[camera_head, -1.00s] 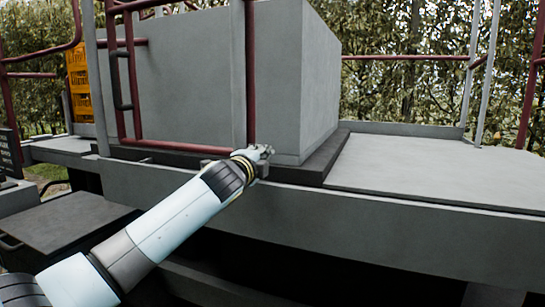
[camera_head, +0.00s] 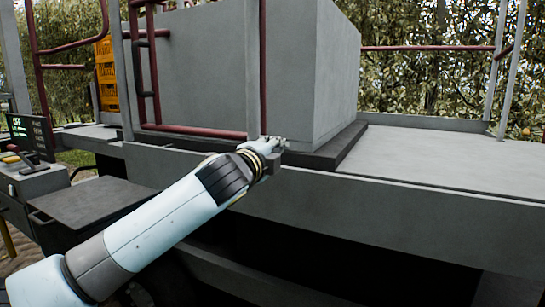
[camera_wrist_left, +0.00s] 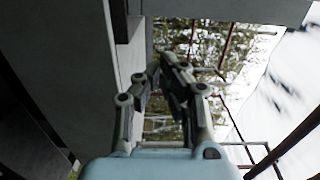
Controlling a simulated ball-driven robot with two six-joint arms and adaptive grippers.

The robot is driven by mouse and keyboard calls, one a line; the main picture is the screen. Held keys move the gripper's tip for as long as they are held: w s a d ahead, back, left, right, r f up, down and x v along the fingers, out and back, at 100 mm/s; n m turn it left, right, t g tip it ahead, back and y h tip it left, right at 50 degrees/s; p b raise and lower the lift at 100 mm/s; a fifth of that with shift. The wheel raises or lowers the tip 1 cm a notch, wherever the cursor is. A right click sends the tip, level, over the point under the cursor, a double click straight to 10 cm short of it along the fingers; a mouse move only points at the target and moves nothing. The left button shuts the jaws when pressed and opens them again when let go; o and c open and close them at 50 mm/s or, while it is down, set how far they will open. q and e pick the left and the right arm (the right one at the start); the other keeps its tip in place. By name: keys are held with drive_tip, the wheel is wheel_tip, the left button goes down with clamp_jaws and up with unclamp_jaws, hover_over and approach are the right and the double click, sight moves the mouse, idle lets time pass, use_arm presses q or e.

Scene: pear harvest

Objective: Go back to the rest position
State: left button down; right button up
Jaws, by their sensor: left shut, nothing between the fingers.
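My left arm reaches in from the lower left in the head view. My left gripper (camera_head: 280,143) is at its end, in front of the grey platform edge, near the foot of a dark red rail. In the left wrist view the gripper (camera_wrist_left: 168,62) shows its fingers close together with nothing between them. It is shut and empty. My right gripper is in neither view.
A grey platform (camera_head: 420,165) with a large grey box (camera_head: 220,75) fills the middle. Dark red rails (camera_head: 262,70) stand along its edge. Orange crates (camera_head: 106,75) are stacked at the left. A control panel (camera_head: 30,135) with a green-lit screen stands at the far left.

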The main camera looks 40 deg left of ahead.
use_arm(q)
drive_tip(key=shift+v, duration=0.95)
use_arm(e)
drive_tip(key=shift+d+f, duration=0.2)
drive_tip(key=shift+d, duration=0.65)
